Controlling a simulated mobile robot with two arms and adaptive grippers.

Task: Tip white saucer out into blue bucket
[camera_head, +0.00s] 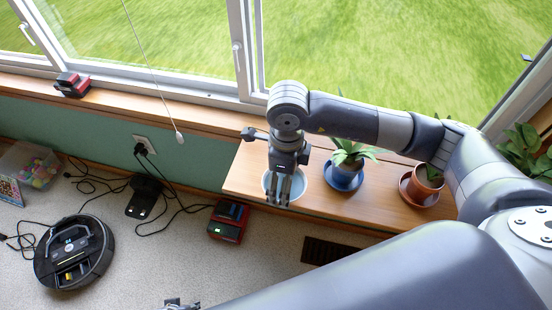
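My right gripper (278,197) comes in from the right and points down over the left end of the wooden bench. Its fingers look close together, but whether they hold anything is unclear. Directly under and behind them is a round, pale blue-white vessel (299,187) with a light rim, mostly covered by the fingers. I cannot tell whether it is the blue bucket or the white saucer. No other clear white saucer shows. Only a tip of what seems my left gripper (181,304) shows at the bottom edge.
A blue plant pot (343,178) and a terracotta pot on a saucer (425,186) stand farther right on the bench (318,201). On the floor are a robot vacuum (74,253), a red-black box (228,220), cables and a clear toy bin (28,165). Windows stand behind.

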